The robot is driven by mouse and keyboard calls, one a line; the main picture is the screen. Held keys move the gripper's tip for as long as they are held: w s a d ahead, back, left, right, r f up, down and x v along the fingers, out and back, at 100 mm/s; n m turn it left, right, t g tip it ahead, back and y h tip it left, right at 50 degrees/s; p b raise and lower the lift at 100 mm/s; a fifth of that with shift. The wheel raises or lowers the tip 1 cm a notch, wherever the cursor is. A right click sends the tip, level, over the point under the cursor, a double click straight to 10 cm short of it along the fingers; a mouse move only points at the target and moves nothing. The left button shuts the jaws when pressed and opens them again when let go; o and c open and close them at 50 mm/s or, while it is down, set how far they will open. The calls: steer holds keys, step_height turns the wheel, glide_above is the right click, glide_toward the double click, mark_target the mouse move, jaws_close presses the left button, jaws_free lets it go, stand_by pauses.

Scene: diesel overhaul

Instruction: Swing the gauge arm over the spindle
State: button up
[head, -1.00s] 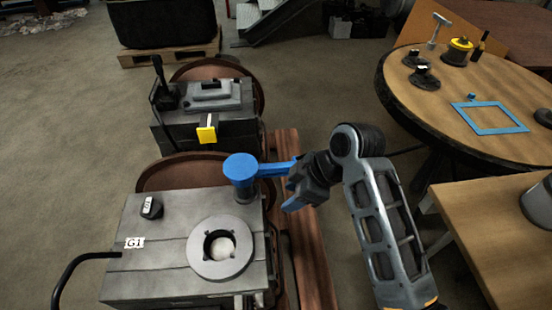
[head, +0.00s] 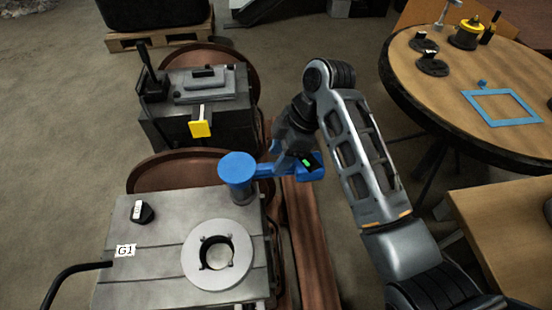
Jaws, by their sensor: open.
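The blue gauge arm (head: 272,171) reaches right from a round blue post (head: 238,168) at the far right corner of the grey machine marked G1. Its outer end sticks out past the machine's right side. The spindle (head: 217,253), a pale ring with a dark centre hole, lies on the machine top, nearer than the post; the arm is not over it. My gripper (head: 298,160) is at the outer part of the gauge arm, open. Its fingers are mostly hidden, and I cannot tell whether they touch the arm.
A small black knob (head: 141,211) sits on the machine top at left, and a black curved handle (head: 70,283) rises at its left edge. A second machine (head: 200,110) with a yellow tag stands behind. A round wooden table (head: 440,95) stands at right.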

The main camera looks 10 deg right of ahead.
steer(key=shift+x, duration=1.2)
jaws_close()
